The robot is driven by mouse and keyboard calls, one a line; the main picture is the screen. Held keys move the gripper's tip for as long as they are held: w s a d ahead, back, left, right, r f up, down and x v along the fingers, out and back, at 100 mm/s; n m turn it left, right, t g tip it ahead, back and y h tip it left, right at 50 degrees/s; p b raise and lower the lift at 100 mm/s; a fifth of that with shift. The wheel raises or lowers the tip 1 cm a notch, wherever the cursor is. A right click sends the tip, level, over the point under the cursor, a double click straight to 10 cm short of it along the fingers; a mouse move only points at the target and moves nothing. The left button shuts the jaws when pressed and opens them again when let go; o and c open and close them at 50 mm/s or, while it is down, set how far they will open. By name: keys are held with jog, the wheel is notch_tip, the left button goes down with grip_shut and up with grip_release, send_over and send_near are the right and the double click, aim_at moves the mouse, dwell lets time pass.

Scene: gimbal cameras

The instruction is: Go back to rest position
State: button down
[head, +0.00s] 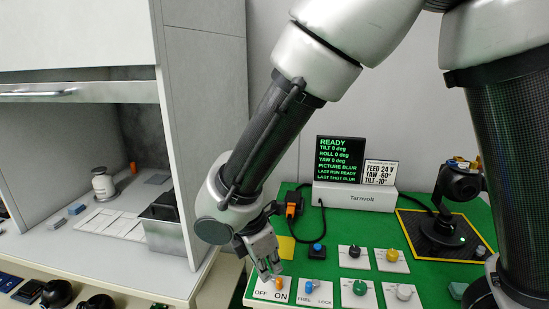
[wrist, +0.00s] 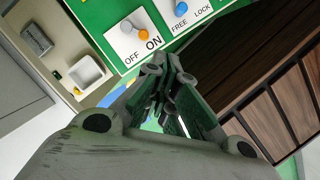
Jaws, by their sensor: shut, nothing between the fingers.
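My gripper (head: 268,268) is low over the front left of the green board, at the OFF/ON switch plate (head: 264,295) with its orange lever (head: 278,283). In the wrist view my gripper (wrist: 160,68) is shut and empty, its fingertips just below the switch plate (wrist: 124,46). The orange lever (wrist: 142,34) points to the ON side. I cannot tell whether the fingertips touch the plate. My arm reaches down from the upper right in the head view.
The FREE/LOCK switch (head: 310,292) and several knob plates stand close on the right. A display (head: 340,160) reads READY. A gimbal camera (head: 458,185) stands at the right on a yellow-edged mat (head: 405,216). A cabinet wall (head: 205,110) rises at the left.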

jog(key=s+d+r+m+t+y, duration=0.1)
jog(key=d+r+m, duration=0.5)
jog(key=d, duration=0.6)
jog(key=s+d+r+m+t+y, duration=0.1)
jog(key=s+d+r+m, duration=0.1)
jog(key=d+r+m, duration=0.5)
jog(key=s+d+r+m, duration=0.1)
jog(key=d+r+m, duration=0.5)
jog(key=d+m, duration=0.5)
jog(key=d, duration=0.8)
jog(key=shift+s+r+t+y, duration=0.35)
jog(key=shift+s+t+y, duration=0.05)
